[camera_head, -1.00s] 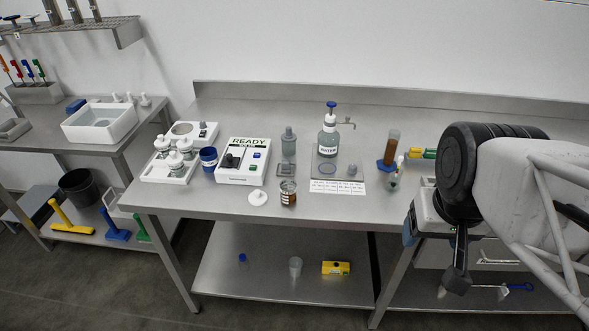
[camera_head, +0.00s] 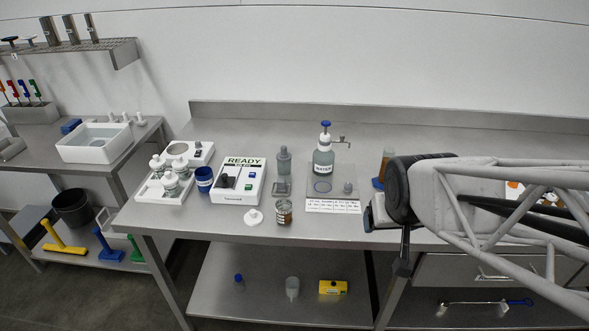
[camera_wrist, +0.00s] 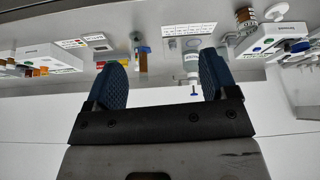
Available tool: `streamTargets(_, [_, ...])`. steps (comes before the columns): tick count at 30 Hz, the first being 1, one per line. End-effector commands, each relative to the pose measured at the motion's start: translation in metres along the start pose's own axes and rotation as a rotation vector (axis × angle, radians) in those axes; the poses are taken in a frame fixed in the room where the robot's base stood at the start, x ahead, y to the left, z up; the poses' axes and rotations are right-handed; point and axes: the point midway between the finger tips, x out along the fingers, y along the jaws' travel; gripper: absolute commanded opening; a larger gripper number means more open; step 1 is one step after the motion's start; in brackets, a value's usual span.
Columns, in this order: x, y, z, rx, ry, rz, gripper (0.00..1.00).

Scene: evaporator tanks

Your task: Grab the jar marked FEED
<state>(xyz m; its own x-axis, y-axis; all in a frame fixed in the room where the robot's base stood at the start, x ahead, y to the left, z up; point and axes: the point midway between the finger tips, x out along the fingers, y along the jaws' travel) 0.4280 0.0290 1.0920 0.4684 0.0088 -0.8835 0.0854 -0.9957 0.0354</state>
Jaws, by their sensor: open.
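A small brown jar with a pale label (camera_head: 284,212) stands open-topped near the front edge of the bench in the head view. Its label is too small to read, so I cannot confirm that it says FEED. In the upside-down wrist view a brown jar (camera_wrist: 245,17) shows at the top right. My gripper (camera_wrist: 160,78) is open and empty, its two blue pads wide apart. In the head view my arm's end is over the bench to the right of the jar, well apart from it.
A white lid (camera_head: 253,217) lies just left of the jar. The READY box (camera_head: 238,181) is behind it to the left. A blue-capped bottle (camera_head: 323,158) stands behind, with a label card (camera_head: 333,206) to the right. A brown cylinder (camera_head: 387,160) stands near my arm.

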Motion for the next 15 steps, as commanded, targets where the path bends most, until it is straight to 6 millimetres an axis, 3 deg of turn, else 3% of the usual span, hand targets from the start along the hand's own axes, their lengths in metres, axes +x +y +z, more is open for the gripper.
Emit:
streamTargets(6, [0.059, -0.031, -0.037, -0.072, 0.150, -0.036, 0.79])
streamTargets(15, [0.130, -0.085, -0.069, -0.157, 0.362, -0.120, 0.79])
